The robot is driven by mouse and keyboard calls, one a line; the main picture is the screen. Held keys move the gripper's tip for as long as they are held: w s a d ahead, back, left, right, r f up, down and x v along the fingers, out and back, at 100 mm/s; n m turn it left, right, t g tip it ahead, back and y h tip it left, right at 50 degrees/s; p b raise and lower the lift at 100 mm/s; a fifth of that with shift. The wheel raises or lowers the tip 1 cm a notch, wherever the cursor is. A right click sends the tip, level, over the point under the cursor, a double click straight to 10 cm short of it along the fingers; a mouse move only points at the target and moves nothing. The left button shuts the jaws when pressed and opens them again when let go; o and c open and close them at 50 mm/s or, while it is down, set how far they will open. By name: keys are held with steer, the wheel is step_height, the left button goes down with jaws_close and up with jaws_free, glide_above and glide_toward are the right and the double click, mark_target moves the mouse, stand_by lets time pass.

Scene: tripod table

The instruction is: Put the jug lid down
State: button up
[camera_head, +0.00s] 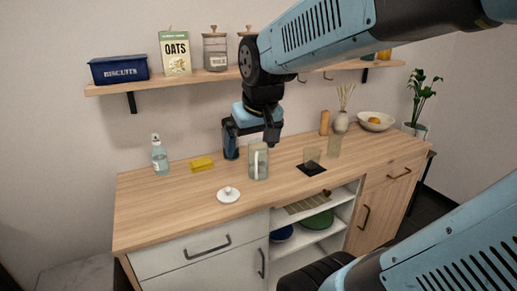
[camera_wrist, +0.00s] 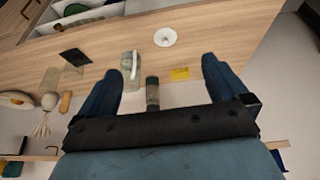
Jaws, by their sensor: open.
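The jug lid (camera_head: 228,195) is a small white disc with a knob on top. It lies flat on the wooden counter, knob up, in front and to the left of the jug (camera_head: 258,161). The lid also shows in the wrist view (camera_wrist: 165,37), beyond my fingertips and apart from them. The jug is clear with a pale handle, and stands upright; it also shows in the wrist view (camera_wrist: 130,66). My gripper (camera_head: 252,138) is open and empty above the counter, behind the lid and close to the jug in the head view. In the wrist view the spread fingers (camera_wrist: 158,72) hold nothing.
A yellow sponge (camera_head: 201,164) and a spray bottle (camera_head: 159,155) stand left. A dark-topped container (camera_wrist: 152,93) shows between my fingers. A glass (camera_head: 312,157) by a black mat (camera_head: 311,169) is right of the jug. The counter's front left is clear.

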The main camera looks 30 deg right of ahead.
steer(key=s+r+t, duration=0.1)
steer(key=s, duration=0.6)
steer(key=shift+a+r, duration=0.15)
steer(key=shift+r, duration=0.1)
